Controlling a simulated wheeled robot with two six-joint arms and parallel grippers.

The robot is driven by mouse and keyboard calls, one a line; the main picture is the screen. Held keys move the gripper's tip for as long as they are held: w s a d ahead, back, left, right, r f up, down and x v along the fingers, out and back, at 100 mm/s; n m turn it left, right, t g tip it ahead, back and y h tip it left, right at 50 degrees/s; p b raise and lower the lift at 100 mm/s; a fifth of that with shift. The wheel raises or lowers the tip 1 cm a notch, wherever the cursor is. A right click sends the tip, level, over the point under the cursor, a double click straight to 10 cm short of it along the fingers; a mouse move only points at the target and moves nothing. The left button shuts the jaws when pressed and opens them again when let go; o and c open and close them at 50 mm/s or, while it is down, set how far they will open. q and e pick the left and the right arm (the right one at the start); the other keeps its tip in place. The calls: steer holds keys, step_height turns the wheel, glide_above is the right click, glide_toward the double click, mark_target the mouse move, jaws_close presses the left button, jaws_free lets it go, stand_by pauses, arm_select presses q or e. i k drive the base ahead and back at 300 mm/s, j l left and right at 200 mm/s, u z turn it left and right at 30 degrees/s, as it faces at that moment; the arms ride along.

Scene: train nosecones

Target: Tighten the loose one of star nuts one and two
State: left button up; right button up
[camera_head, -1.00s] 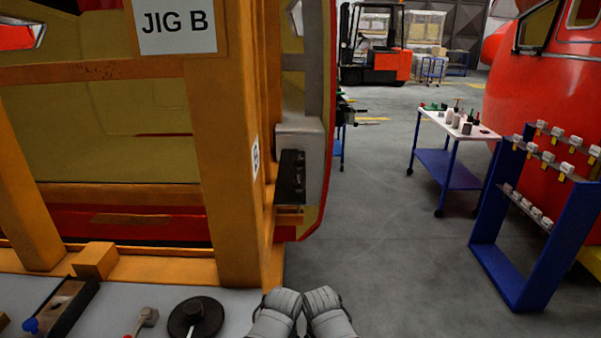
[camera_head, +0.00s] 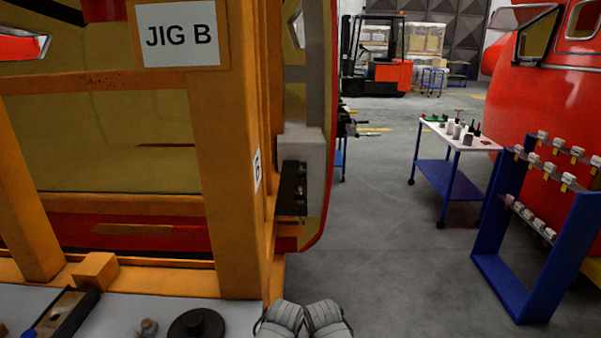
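No star nut can be made out for certain in the head view. The orange jig post (camera_head: 232,150) with the JIG B sign (camera_head: 180,35) stands at the left. A grey box with a dark bracket (camera_head: 297,175) is fixed on the jig's right side. My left gripper (camera_head: 281,318) and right gripper (camera_head: 326,318) show only as two grey rounded parts side by side at the bottom edge, below the jig's base corner. Their fingertips cannot be made out, and nothing is seen held.
A bench top (camera_head: 130,312) with a dark round knob (camera_head: 196,325) lies at lower left. A white-topped trolley (camera_head: 455,133) and a blue rack (camera_head: 545,250) stand right. Grey floor (camera_head: 390,260) is clear between. A forklift (camera_head: 385,70) is at the back.

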mark_target(300, 175)
steer(key=k, duration=0.5)
steer(key=i+l+u, duration=0.1)
steer(key=i+l, duration=0.55)
steer(key=i+l+u, duration=0.15)
steer(key=i+l, duration=0.2)
steer(key=l, duration=0.15)
steer(key=i+l, duration=0.3)
steer(key=l, duration=0.15)
steer(key=i+l+u, duration=0.15)
steer(key=i+l, duration=0.15)
steer(key=l, duration=0.15)
steer(key=i+l, duration=0.25)
steer(key=l, duration=0.2)
steer(key=i+l+u, duration=0.15)
steer(key=i+l, duration=0.15)
steer(key=l, duration=0.2)
steer(key=i+l, duration=0.25)
steer(key=l, duration=0.25)
steer(key=j+u, duration=0.05)
